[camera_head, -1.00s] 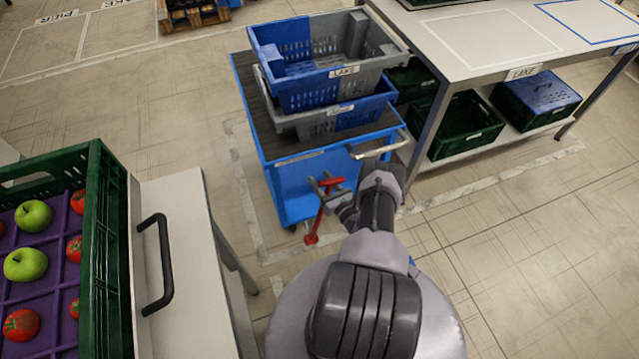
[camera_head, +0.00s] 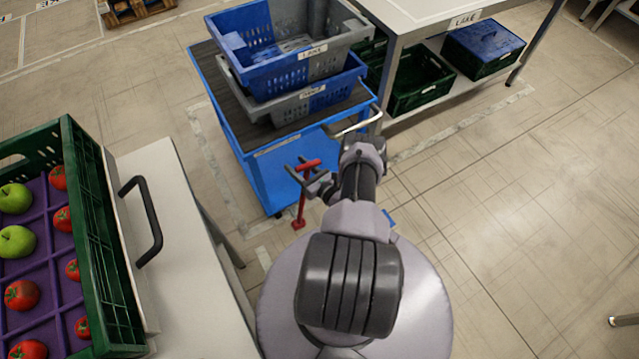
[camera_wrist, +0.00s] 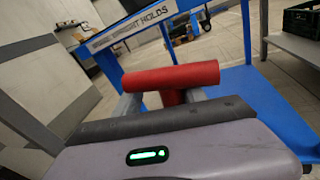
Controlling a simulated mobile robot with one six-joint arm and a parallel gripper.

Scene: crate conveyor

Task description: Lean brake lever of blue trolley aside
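The blue trolley (camera_head: 278,172) stands ahead, left of my arm in the head view. Its brake lever is red, with a T-shaped handle (camera_head: 309,165) on a thin stem and a foot near the floor. My gripper (camera_head: 296,170) is at the handle, its fingers apart. In the wrist view the red crossbar (camera_wrist: 170,76) lies across the picture just beyond my gripper (camera_wrist: 157,103). The stem shows under the bar between the grey fingers. I cannot tell whether a finger touches it. The gripper body hides the lower lever there.
The trolley carries two stacked blue-grey crates (camera_head: 290,62) and has a metal push handle (camera_head: 352,122) near my arm. A white table (camera_head: 175,225) with a green crate (camera_head: 100,240) of apples and tomatoes stands at left. A shelf table (camera_head: 425,18) is behind right. Floor at right is clear.

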